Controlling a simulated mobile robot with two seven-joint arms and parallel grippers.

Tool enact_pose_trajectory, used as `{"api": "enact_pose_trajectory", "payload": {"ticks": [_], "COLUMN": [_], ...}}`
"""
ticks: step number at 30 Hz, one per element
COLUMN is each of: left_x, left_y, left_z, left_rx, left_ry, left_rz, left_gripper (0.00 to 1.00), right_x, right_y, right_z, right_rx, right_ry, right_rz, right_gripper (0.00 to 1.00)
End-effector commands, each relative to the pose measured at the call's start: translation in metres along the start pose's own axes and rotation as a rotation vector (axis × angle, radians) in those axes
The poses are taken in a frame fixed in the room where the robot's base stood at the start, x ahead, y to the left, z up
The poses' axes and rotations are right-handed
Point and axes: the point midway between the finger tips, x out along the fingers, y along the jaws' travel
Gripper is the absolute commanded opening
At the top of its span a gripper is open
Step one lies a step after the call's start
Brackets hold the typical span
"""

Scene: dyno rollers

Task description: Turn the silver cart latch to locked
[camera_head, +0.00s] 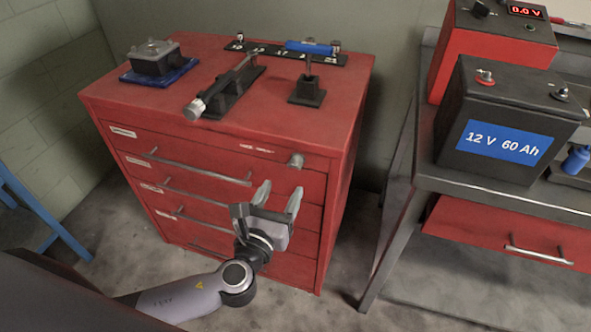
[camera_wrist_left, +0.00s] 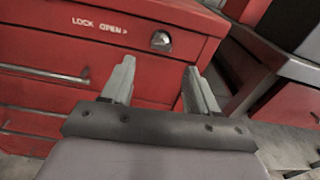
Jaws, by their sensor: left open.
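The silver cart latch (camera_head: 296,160) is a small rounded knob at the upper right of the red tool cart's (camera_head: 230,130) front face. It also shows in the left wrist view (camera_wrist_left: 161,40), right of white lettering that reads "LOCK OPEN" with an arrow. My left gripper (camera_head: 278,196) is open and empty, in front of the cart's drawers and below the latch in the head view. In the left wrist view its two fingers (camera_wrist_left: 158,80) stand apart, with the latch beyond them, not touched. My right gripper is not in view.
On the cart top lie a torque wrench on a black stand (camera_head: 225,90), a socket rail (camera_head: 290,50) with a blue piece, a small black stand (camera_head: 307,90) and a grey part on a blue mat (camera_head: 157,74). A workbench with a battery (camera_head: 505,135) stands right.

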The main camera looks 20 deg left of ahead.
Motion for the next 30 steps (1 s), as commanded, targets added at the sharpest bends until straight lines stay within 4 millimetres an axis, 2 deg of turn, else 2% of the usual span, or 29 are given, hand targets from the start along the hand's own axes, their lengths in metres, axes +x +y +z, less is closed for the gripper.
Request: {"api": "enact_pose_trajectory", "payload": {"ticks": [5, 12, 18, 29, 30], "left_x": [0.011, 0.046, 0.067, 0.073, 0.073], "left_y": [-0.001, -0.001, -0.001, -0.001, -0.001], "left_z": [0.007, 0.008, 0.008, 0.007, 0.008], "left_rx": [0.070, 0.064, 0.063, 0.060, 0.060], "left_ry": [-0.032, -0.031, -0.029, -0.027, -0.027], "left_rz": [-0.002, -0.001, -0.002, -0.003, -0.003], "left_gripper": [0.60, 0.60, 0.60, 0.60, 0.56], "right_x": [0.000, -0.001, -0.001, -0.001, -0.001], "right_y": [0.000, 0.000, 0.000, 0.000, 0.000], "right_z": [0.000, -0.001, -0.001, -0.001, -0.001], "right_rx": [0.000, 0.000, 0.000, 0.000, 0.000], "right_ry": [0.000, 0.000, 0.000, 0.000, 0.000], "right_rz": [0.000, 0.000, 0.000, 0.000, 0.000], "right_gripper": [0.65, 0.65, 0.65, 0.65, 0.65]}}
